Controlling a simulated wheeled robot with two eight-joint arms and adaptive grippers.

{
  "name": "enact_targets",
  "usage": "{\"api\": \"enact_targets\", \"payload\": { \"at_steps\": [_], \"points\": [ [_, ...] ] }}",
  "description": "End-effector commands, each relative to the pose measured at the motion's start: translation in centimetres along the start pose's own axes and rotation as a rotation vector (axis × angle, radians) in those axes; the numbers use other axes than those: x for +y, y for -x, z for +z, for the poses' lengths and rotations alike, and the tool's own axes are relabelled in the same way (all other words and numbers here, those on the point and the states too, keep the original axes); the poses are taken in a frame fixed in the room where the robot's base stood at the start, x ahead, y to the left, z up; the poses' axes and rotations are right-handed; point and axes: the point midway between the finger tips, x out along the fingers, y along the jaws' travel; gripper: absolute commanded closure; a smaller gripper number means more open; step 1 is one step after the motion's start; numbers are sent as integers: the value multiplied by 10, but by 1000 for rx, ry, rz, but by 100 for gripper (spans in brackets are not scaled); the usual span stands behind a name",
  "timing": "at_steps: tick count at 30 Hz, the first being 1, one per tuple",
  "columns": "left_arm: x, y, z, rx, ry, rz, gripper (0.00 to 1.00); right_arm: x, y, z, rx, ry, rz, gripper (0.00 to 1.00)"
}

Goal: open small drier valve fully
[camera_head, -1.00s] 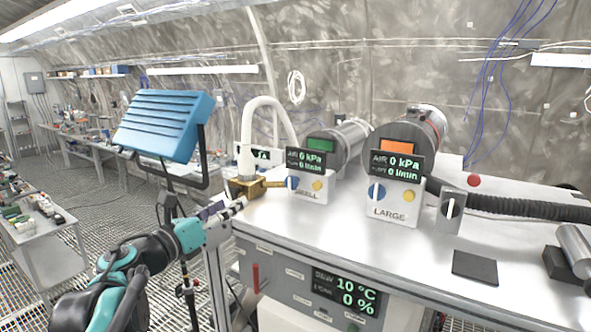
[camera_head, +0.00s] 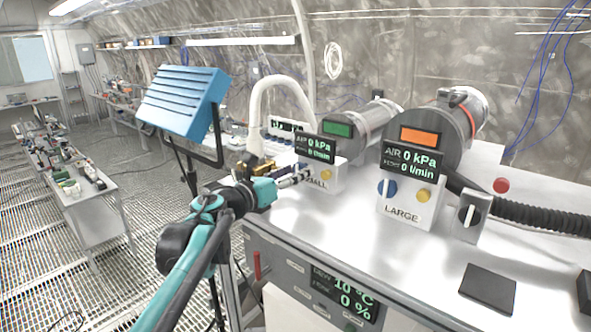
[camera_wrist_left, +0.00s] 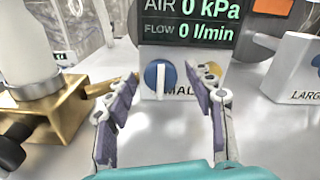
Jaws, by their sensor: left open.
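The small drier (camera_head: 325,172) has a display reading 0 kPa and 0 l/min. In the left wrist view its valve is a round blue knob (camera_wrist_left: 152,78) with an upright white handle, on the white front panel beside a yellow button (camera_wrist_left: 209,71). My left gripper (camera_head: 299,178) is open in front of this panel. In the wrist view its two fingers stand on either side of the knob, with a gap to each side; how near the tips are in depth is hard to tell. In the head view the gripper hides the knob.
A brass fitting (camera_wrist_left: 62,115) under a white hose stands close left of my left finger. The large drier (camera_head: 411,203) with its own blue knob (camera_head: 387,188) stands to the right. A dark pad (camera_head: 488,288) lies on the steel bench top, which is clear in front.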

Motion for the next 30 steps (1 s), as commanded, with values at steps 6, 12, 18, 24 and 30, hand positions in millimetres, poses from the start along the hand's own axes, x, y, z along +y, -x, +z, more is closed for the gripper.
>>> {"api": "enact_targets", "payload": {
  "at_steps": [6,12,18,24,30],
  "points": [
    [0,-5,0,0,0,0,46,0,1,0,0,0,0,39],
    [0,-4,0,0,0,0,70,0,1,0,0,0,0,39],
    [0,-4,0,0,0,0,96,0,1,0,0,0,0,39],
    [0,-4,0,0,20,0,96,0,0,0,0,0,0,39],
    [0,-4,-1,0,107,0,96,0,-2,1,0,0,0,39]
  ]
}}
